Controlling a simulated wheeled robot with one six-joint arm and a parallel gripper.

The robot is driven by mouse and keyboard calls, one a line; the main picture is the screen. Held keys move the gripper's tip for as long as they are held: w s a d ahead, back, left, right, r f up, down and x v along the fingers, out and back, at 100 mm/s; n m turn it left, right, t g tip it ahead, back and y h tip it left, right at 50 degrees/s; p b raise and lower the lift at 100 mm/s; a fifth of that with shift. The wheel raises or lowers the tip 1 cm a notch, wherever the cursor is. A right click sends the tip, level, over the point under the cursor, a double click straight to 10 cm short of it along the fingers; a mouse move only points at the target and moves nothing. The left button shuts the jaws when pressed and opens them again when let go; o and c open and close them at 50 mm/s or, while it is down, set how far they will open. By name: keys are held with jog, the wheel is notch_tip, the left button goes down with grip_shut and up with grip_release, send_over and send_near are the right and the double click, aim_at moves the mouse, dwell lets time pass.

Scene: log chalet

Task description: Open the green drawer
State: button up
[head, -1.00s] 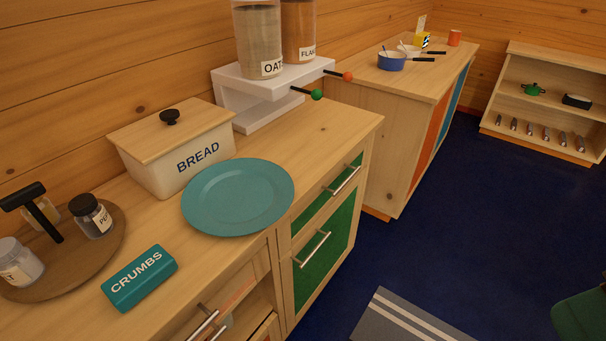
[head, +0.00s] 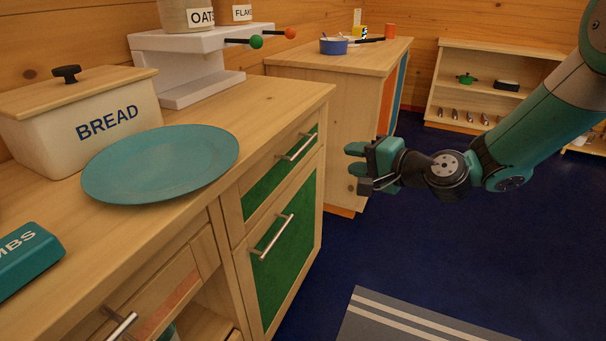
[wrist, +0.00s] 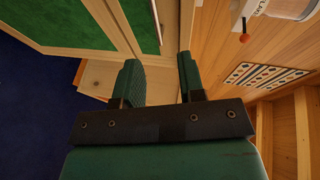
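The green drawer (head: 266,188) is the narrow upper front at the right end of the counter, with a silver bar handle (head: 297,147). It looks flush and closed. In the wrist view its narrow green front (wrist: 144,22) shows at the top. My gripper (head: 357,168) is in front of the cabinet, to the right of the drawer handle and apart from it. It also shows in the wrist view (wrist: 161,82), with its two fingers spread and nothing between them.
A green door (head: 290,250) with its own bar handle lies below the drawer. A teal plate (head: 160,165) and bread box (head: 100,125) stand on the counter. Green and red knobs on rods (head: 256,42) stick out from a white stand. The blue floor before the cabinet is clear, with a striped rug.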

aim_at(305, 148)
jog(key=shift+m+t, duration=0.6)
jog(key=shift+m, duration=0.1)
jog(key=x, duration=0.6)
jog(key=f+x, duration=0.1)
jog(key=x, duration=0.5)
jog(key=d+f+x, duration=0.1)
jog(key=x, duration=0.5)
jog(key=shift+w, duration=0.5)
grip_shut()
